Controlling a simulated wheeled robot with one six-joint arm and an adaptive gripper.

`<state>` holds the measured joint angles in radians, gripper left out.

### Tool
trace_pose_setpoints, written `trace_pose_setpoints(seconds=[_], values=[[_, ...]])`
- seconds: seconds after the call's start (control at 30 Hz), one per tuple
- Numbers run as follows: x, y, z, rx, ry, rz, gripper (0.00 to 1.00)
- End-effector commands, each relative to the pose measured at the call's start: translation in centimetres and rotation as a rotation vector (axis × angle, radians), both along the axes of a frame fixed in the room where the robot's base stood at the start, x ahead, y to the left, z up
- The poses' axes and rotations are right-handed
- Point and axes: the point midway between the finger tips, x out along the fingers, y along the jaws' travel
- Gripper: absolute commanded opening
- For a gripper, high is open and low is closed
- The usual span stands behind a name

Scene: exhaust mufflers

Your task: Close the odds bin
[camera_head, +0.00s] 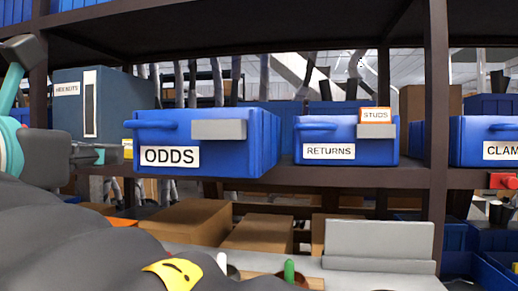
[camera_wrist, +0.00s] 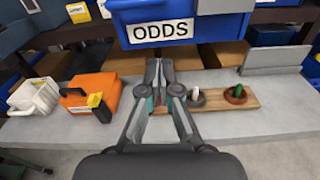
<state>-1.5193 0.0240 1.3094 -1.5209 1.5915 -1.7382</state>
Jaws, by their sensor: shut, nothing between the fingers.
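The odds bin (camera_head: 205,145) is a blue bin with a white ODDS label and a grey plate on its front. It stands on the shelf in the head view, its front jutting out past the shelf edge. In the wrist view the odds bin (camera_wrist: 180,25) is at the top, beyond my fingertips. My gripper (camera_wrist: 160,70) is shut and empty, pointing toward the bin's lower front. It also shows at the left of the head view (camera_head: 97,154), left of the bin. I cannot tell any contact with the bin.
The returns bin (camera_head: 328,140) stands to the right, farther back, with a dark upright (camera_head: 436,100) beyond it. A grey-blue cabinet (camera_head: 105,105) is at the left. Below, a bench holds an orange case (camera_wrist: 92,92) and a wooden board (camera_wrist: 215,102).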

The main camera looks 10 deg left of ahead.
Motion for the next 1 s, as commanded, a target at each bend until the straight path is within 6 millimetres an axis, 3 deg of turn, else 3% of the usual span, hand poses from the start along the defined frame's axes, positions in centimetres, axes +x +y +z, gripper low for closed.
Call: trace_pose_setpoints(seconds=[0.13,0.27,0.8,1.0], values=[[-1.1,0.2,1.6,-0.063,-0.044,-0.010,0.00],[-0.3,0.0,1.8,-0.074,-0.050,-0.016,0.00],[9.4,-0.9,1.7,-0.073,-0.048,-0.022,0.00],[11.9,-1.1,1.7,-0.073,-0.048,-0.019,0.00]])
